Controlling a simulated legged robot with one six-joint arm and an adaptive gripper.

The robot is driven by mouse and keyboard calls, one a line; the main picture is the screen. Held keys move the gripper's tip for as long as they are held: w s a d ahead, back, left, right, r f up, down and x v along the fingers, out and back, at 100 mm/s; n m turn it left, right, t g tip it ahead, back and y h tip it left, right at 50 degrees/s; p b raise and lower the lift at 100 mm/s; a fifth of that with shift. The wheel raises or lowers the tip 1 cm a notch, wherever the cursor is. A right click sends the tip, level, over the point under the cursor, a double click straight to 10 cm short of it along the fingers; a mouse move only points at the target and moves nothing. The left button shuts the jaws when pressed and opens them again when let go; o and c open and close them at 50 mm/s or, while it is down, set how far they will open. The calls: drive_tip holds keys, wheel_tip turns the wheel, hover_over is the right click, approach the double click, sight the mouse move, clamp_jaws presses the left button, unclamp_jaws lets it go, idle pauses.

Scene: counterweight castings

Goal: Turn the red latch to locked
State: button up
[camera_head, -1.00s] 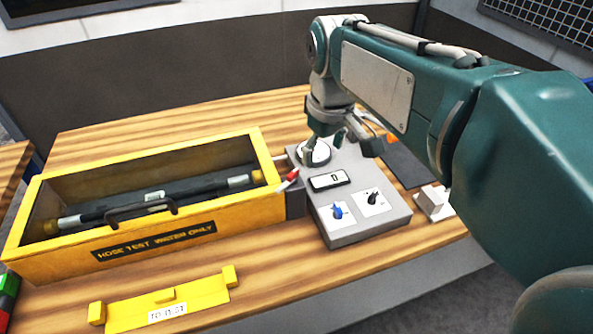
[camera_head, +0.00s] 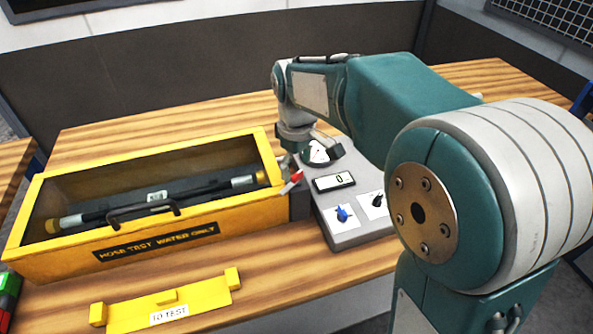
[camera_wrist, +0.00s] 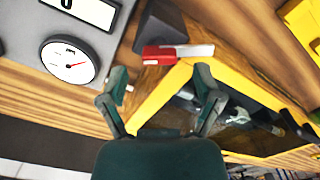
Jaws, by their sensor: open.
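The red latch (camera_head: 292,182) is a small red lever with a pale end at the right end of the yellow box (camera_head: 150,250), beside the grey control panel. In the wrist view the red latch (camera_wrist: 160,55) lies just beyond my fingertips, across the yellow rim. My gripper (camera_wrist: 162,88) is open and empty, its two fingers spread either side below the latch and apart from it. In the head view my gripper (camera_head: 294,160) is partly hidden by my wrist, above the box's right end.
The grey panel (camera_head: 345,238) carries a gauge (camera_wrist: 70,62), a display (camera_head: 334,181), a blue knob (camera_head: 342,213) and a black knob (camera_head: 377,199). A dark hose (camera_head: 200,188) lies in the box. A yellow "TO TEST" bracket (camera_head: 205,296) sits in front on the wooden table.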

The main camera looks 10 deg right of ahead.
drive_tip(key=shift+f, duration=1.05)
drive_tip(key=c, duration=1.1)
drive_tip(key=shift+m, duration=0.3)
drive_tip(key=shift+c, duration=0.2)
drive_tip(key=shift+s+f+m, duration=0.1)
drive_tip(key=shift+s+m, duration=0.05)
drive_tip(key=shift+m, duration=2.75)
drive_tip(key=o, duration=1.1)
drive_tip(key=shift+o, duration=0.2)
drive_tip(key=shift+r, duration=0.2)
